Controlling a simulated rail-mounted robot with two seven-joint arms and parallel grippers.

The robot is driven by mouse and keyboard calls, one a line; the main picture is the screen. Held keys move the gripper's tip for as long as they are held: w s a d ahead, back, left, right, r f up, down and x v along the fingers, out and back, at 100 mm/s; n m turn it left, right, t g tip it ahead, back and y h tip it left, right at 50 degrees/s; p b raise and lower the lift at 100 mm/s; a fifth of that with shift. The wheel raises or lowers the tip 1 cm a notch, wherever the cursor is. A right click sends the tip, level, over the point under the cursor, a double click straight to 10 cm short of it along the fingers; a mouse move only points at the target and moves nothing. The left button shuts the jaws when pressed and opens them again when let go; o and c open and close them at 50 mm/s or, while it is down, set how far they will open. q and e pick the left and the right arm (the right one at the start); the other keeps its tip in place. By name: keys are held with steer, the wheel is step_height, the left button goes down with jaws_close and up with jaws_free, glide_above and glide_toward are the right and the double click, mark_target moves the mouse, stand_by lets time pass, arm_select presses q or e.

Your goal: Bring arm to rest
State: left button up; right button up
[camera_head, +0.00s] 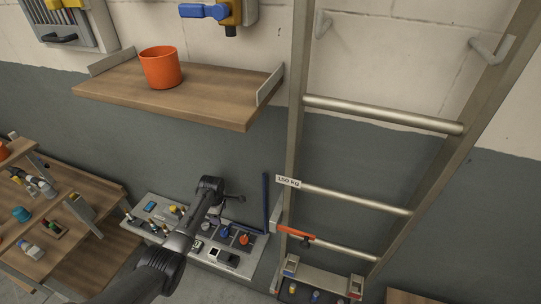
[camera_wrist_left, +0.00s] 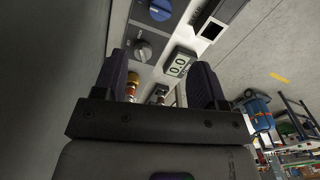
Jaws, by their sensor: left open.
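My left arm (camera_head: 185,235) reaches up from the lower left of the head view. Its small dark gripper (camera_head: 234,198) is over the control panel (camera_head: 258,275). In the left wrist view the two dark fingers of the left gripper (camera_wrist_left: 160,82) stand apart with nothing held between them. Panel parts show beyond the fingers: a blue knob (camera_wrist_left: 160,9), a grey knob (camera_wrist_left: 143,50) and a small display (camera_wrist_left: 180,63). My right gripper is in neither view.
A wooden shelf (camera_head: 190,101) with an orange pot (camera_head: 161,67) is on the wall above. A metal ladder (camera_head: 350,198) stands right of the panel. A wooden bench (camera_head: 75,230) with small items is at left. Blue equipment (camera_wrist_left: 257,108) shows at right in the wrist view.

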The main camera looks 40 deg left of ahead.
arm_select(q)
steer(key=s+d+m+t+y+p, duration=0.1)
steer(key=s+d+m, duration=0.5)
steer(key=d+m, duration=0.25)
steer(key=s+d+m+y, duration=0.1)
steer(key=s+d+m, duration=0.5)
steer(key=d, duration=0.4)
steer(key=s+d+r+m+t+h, duration=0.1)
steer(key=s+d+r+m, duration=0.4)
steer(key=s+d+m, duration=0.1)
steer(key=s+d+r+m+t+h, duration=0.1)
steer(key=s+d+r+m, duration=0.5)
steer(key=s+d, duration=0.3)
steer(key=shift+d+t+p, duration=0.3)
steer(key=shift+d+p, duration=0.15)
steer(key=shift+d, duration=0.3)
